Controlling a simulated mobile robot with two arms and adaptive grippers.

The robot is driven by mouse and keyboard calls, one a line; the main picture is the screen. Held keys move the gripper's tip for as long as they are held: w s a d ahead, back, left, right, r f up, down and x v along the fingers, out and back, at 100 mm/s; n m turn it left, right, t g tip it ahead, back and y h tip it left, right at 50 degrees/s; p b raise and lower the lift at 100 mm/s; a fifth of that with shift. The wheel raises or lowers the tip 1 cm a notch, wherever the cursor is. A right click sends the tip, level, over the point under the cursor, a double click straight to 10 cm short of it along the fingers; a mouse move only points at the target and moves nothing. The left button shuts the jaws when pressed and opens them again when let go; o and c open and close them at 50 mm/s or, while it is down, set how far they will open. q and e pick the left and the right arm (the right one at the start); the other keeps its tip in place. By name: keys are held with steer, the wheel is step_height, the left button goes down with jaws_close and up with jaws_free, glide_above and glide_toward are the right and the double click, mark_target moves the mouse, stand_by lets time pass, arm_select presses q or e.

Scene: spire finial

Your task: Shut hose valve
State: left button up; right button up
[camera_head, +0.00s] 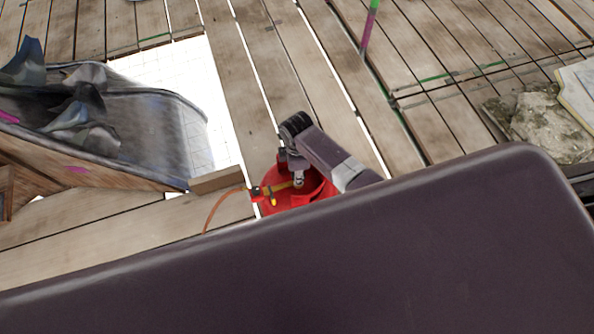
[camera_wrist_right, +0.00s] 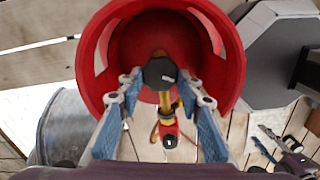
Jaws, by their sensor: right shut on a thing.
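A red gas cylinder (camera_head: 283,190) stands on the planks at the middle of the head view, partly hidden by my arm and a dark body part. Its red collar (camera_wrist_right: 93,55) fills the top of the right wrist view. Inside the collar is a valve with a round black knob (camera_wrist_right: 160,73) above a yellow stem (camera_wrist_right: 164,104) and a red-and-yellow fitting (camera_wrist_right: 169,133). An orange hose (camera_head: 221,204) runs from the fitting to the left. My right gripper (camera_wrist_right: 163,92) reaches into the collar, its blue-padded fingers on either side of the knob, shut on it. My left gripper is not in view.
A gap in the planks (camera_head: 195,100) shows white at the left, beside a wooden-sided grey trough (camera_head: 150,110) with crumpled grey material. Rough stone (camera_head: 545,122) lies at the right. The plank floor (camera_head: 235,60) behind the cylinder is mostly clear.

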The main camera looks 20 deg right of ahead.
steer(key=m+p, duration=0.1)
steer(key=m, duration=0.2)
steer(key=shift+r+p, duration=0.15)
steer(key=shift+p, duration=0.25)
steer(key=m+p, duration=0.1)
steer(key=m, duration=0.1)
steer(key=shift+m, duration=0.4)
steer(key=m+p, duration=0.1)
steer(key=m, duration=0.2)
steer(key=shift+w+m, duration=0.1)
steer(key=shift+m, duration=0.2)
steer(key=shift+d+m+p, duration=0.15)
steer(key=shift+m+p, duration=0.3)
steer(key=shift+m, duration=1.15)
steer(key=shift+f, duration=0.2)
steer(key=o, duration=1.2)
steer(key=shift+c, duration=0.2)
steer(key=shift+w+r, duration=0.1)
steer(key=shift+r, duration=0.05)
